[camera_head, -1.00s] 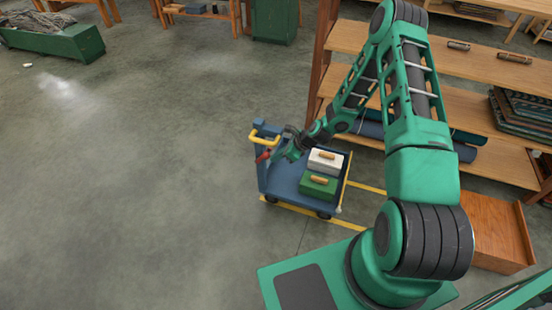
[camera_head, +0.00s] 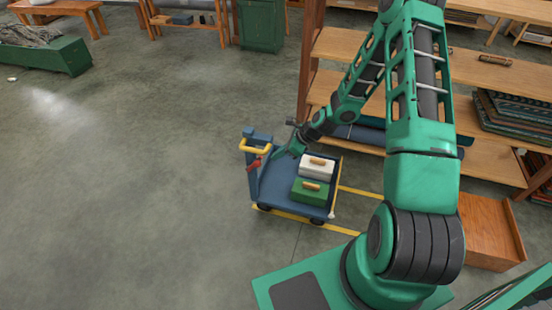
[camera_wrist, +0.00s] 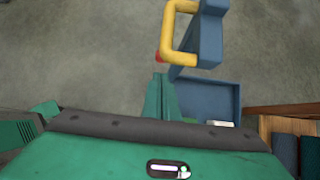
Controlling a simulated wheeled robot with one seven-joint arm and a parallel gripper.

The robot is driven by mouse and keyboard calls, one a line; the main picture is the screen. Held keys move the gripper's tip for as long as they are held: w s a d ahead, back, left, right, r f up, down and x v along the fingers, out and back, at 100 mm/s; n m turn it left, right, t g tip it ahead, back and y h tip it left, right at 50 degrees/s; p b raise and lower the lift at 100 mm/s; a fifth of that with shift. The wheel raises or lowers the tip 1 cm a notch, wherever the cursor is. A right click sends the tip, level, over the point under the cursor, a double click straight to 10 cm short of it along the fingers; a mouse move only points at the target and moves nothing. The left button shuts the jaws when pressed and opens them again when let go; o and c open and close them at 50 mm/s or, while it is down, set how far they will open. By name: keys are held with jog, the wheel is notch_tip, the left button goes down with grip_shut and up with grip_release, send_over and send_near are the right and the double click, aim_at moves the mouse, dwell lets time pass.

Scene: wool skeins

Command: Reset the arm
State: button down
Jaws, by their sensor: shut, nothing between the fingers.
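My arm reaches from my base out over a blue cart (camera_head: 275,190). My gripper (camera_head: 284,155) is above the cart's left part, close to the cart's yellow handle (camera_head: 256,146) and a red part below it. In the wrist view my gripper (camera_wrist: 158,82) shows as narrow green fingers set together, with nothing between them. The cart (camera_wrist: 210,95) and its yellow handle (camera_wrist: 178,32) lie just beyond the fingertips. I cannot tell exactly how much space is between the gripper and the handle.
A white box (camera_head: 316,164) and a green box (camera_head: 309,191) sit on the cart. Wooden shelves (camera_head: 480,70) with rolls and folded cloth stand behind. A wooden box (camera_head: 490,235) is on the floor at right. The floor (camera_head: 110,190) at left is clear.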

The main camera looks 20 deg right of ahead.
dwell(0.5)
jog(key=s+d+r+n+g+h, duration=0.1)
jog(key=s+d+r+n+h, duration=0.1)
jog(key=s+d+r+n, duration=0.4)
jog(key=s+d+r+n+g+h, duration=0.15)
jog(key=s+r, duration=0.25)
jog(key=r, duration=0.4)
jog(key=s+d+r+n+g+h, duration=0.1)
jog(key=s+d+r+n+h, duration=0.1)
jog(key=s+d+r+n, duration=0.4)
jog(key=s+r+n, duration=0.2)
jog(key=s+r, duration=0.5)
jog(key=s, duration=0.4)
jog(key=s+r+n+g, duration=0.1)
jog(key=s+r+n, duration=0.2)
jog(key=s+r, duration=0.4)
jog(key=s, duration=0.4)
jog(key=shift+s+n, duration=0.25)
jog(key=shift+n, duration=0.1)
jog(key=shift+w, duration=0.15)
jog(key=shift+w+f+h, duration=0.2)
jog(key=shift+w+h, duration=0.05)
jog(key=shift+w, duration=0.25)
